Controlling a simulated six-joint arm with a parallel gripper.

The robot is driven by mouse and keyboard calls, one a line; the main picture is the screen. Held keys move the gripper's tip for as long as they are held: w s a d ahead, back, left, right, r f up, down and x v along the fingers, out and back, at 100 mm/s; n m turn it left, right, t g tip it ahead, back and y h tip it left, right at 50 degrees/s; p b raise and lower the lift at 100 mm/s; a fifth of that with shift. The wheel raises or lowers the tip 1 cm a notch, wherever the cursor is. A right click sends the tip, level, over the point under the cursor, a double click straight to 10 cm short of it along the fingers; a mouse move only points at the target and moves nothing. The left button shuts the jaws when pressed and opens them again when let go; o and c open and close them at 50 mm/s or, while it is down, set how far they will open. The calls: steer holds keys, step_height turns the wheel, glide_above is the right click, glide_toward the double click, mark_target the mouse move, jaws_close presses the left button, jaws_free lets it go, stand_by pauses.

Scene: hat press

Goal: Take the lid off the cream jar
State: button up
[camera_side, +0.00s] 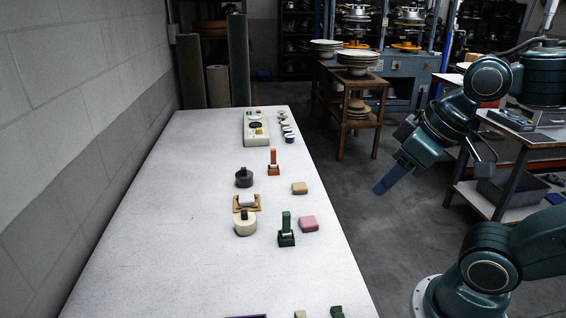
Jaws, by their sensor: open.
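The cream jar (245,229) is a squat round pot on the white table, near the middle of the side view. The seam between lid and jar is too small to tell. My gripper (382,187) is open and empty. It hangs in the air to the right of the table, well apart from the jar, pointing down and left.
A tan tray with a white block (247,199) stands just behind the jar, and a dark grey jar (244,178) behind that. A green upright piece (287,232) and pink block (308,223) are to the right. The table's left side is clear.

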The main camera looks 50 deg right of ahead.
steer(key=w+r+n+g, duration=0.2)
steer(key=w+r, duration=0.1)
steer(key=w, duration=0.6)
steer(key=n+g, duration=0.4)
steer(key=n, duration=0.3)
glide_above(244, 212)
step_height(244, 212, down, 13)
steer(key=shift+d+r, duration=0.15)
steer(key=shift+f, duration=4.3)
steer(key=shift+f, duration=2.6)
